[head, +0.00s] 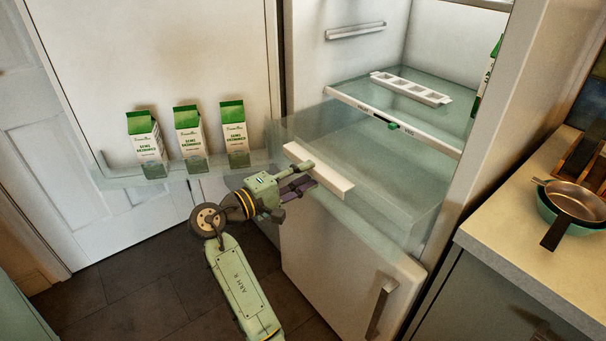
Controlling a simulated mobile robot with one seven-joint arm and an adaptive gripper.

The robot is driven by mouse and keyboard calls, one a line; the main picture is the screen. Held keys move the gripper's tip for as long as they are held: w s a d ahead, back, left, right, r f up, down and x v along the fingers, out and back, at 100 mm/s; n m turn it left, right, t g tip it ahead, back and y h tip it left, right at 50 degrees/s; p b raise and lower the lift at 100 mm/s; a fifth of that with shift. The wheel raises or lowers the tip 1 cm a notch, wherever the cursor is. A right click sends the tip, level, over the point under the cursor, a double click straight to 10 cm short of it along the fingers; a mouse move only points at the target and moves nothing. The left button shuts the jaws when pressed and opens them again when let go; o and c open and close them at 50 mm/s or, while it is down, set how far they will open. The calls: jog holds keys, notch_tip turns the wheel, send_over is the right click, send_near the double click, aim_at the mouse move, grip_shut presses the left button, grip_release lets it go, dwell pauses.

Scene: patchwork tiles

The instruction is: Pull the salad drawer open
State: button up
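The salad drawer (375,185) is a clear, see-through bin low in the open fridge, under the glass shelf. Its front stands out forward of the shelf's white edge, so the drawer is partly out. A white bar handle (335,182) runs across its front. My gripper (306,175) comes from the lower left and is at the handle's left half, with one finger at its upper side and one at its lower side. It looks shut on the handle; the exact contact is small and partly hidden.
The fridge door (160,60) stands open at left, its clear bin holding three green-and-white cartons (189,135). A white tray (410,88) lies on the glass shelf. A lower door (345,275) is closed below. A counter (535,225) with a pan (577,200) is at right.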

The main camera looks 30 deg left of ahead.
jog(key=shift+o, duration=0.3)
jog(key=shift+r, duration=0.15)
jog(key=shift+s+a, duration=0.1)
jog(key=shift+s, duration=0.15)
jog(key=v, duration=1.1)
jog(key=shift+s, duration=0.25)
